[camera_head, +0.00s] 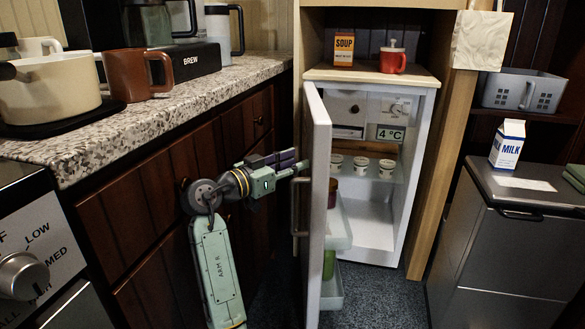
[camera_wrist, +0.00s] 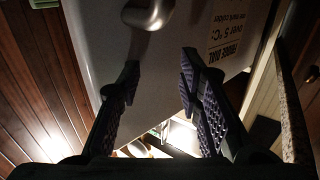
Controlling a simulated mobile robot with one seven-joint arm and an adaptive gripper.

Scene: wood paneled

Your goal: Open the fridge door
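The white fridge (camera_head: 372,235) stands under a wooden counter. Its door (camera_head: 319,200) is swung wide open towards me and shows nearly edge-on. The metal door handle (camera_head: 296,215) is on the door's left, outer face. My gripper (camera_head: 297,173) is at the upper part of the handle, beside the outer face. In the wrist view, my gripper (camera_wrist: 160,68) has its two fingers spread apart with nothing between them. The handle's rounded end (camera_wrist: 148,14) shows just beyond the fingertips, in front of the door's white face (camera_wrist: 100,35). I cannot tell whether a finger touches the door.
Inside the fridge are several small cups (camera_head: 361,165) on a glass shelf, and door bins (camera_head: 338,226). Dark wooden cabinets (camera_head: 150,215) are close on the left. A grey bin (camera_head: 505,235) with a milk carton (camera_head: 508,145) stands right. Floor (camera_head: 385,295) shows between.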

